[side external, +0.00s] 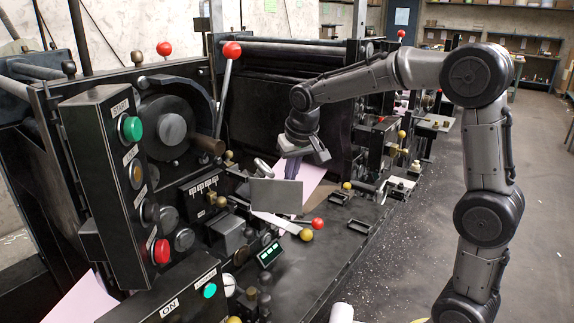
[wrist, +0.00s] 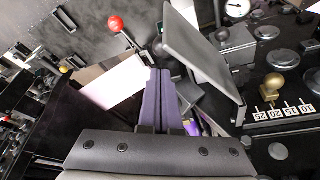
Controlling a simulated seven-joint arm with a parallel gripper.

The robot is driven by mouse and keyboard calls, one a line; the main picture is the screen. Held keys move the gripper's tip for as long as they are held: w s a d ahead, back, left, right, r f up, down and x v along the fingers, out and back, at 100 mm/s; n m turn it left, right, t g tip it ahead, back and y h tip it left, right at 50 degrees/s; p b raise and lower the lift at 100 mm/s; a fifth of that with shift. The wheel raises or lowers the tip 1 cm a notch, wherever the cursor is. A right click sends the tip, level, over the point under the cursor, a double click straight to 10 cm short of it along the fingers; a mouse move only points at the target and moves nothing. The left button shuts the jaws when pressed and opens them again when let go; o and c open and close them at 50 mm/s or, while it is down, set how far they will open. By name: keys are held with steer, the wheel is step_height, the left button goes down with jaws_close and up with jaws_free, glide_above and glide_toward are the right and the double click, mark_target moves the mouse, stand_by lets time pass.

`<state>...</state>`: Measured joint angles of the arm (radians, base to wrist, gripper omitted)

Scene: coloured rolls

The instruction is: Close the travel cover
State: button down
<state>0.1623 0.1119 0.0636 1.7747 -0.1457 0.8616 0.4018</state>
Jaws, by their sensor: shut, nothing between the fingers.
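A flat grey plate (side external: 275,193), which looks like the travel cover, stands tilted up above the machine's bed in the side view. In the wrist view the same plate (wrist: 205,55) rises open just right of my fingers. My gripper (side external: 290,175) is just behind the plate in the side view, its fingertips partly hidden by it. In the wrist view its purple fingers (wrist: 160,90) are shut together and empty, close to the plate's left edge. I cannot tell whether they touch it. The numbered scale (wrist: 283,112) with a brass knob (wrist: 273,86) lies right of the plate.
A red-knobbed lever (wrist: 116,23) stands ahead of my fingers in the wrist view. Pink paper (side external: 308,180) runs by my gripper. A red ball knob (side external: 318,223) and a tall red-topped lever (side external: 232,50) stand nearby. The control panel (side external: 108,150) is at left.

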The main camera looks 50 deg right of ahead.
steer(key=shift+s+a, duration=0.25)
steer(key=shift+s, duration=0.2)
steer(key=shift+s+a+m, duration=0.2)
steer(key=shift+m, duration=0.1)
